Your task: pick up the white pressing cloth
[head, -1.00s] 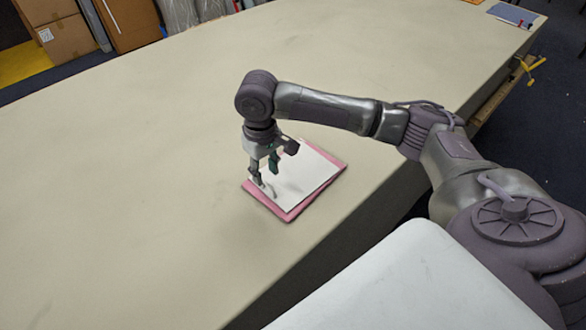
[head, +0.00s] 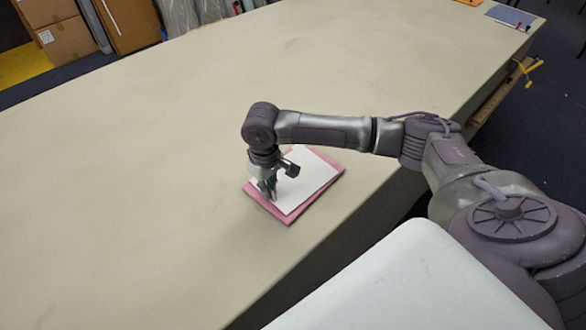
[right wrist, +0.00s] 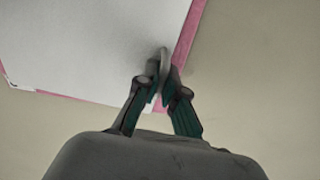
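The white pressing cloth (head: 305,180) lies flat on a pink sheet (head: 290,217), whose edges show around it. In the right wrist view the white cloth (right wrist: 85,45) fills the upper left, with the pink sheet (right wrist: 186,38) along its right edge. My right gripper (head: 268,191) points down at the near left corner of the cloth. In the right wrist view its fingertips (right wrist: 163,75) are drawn together at the cloth's edge and seem to pinch it; the exact contact is partly hidden by the fingers. My left gripper is out of view.
The long beige table (head: 130,200) is bare around the stack, with wide free room to the left and behind. Its front edge runs close to the right of the stack. Small items (head: 512,16) lie at the far right end. Cardboard boxes (head: 68,40) stand beyond the table.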

